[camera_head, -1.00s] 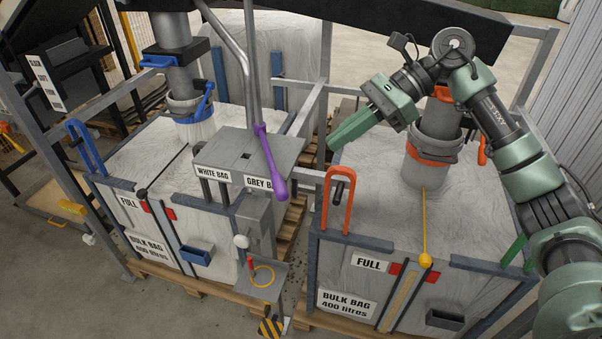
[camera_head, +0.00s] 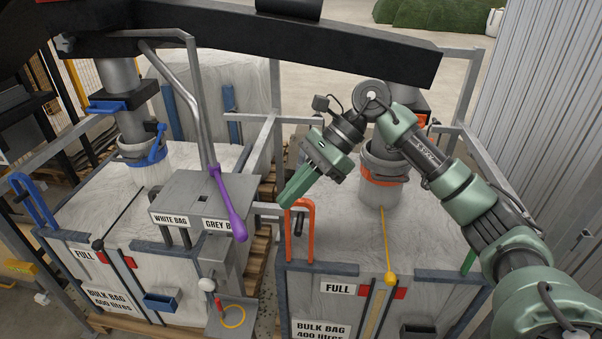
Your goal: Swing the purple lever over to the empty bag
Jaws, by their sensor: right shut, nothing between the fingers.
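The purple lever (camera_head: 229,207) hangs at the front of a grey plate labelled WHITE BAG and GREY B…, its grip leaning right over the grey label (camera_head: 217,225). My right gripper (camera_head: 284,201) is shut and empty, its green fingers pointing down-left, to the right of the lever and apart from it. The left bulk bag (camera_head: 75,215) stands under a spout with a blue clamp. The right bulk bag (camera_head: 340,235) stands under a spout with an orange clamp. Each bag's front has a FULL sign. I cannot tell which is empty. My left gripper is not in view.
An orange loop handle (camera_head: 312,232) stands at the right bag's near-left corner, just below my right gripper. A blue loop handle (camera_head: 35,203) is at the far left. A grey metal pipe (camera_head: 190,90) rises above the lever. A dark beam (camera_head: 330,45) crosses overhead.

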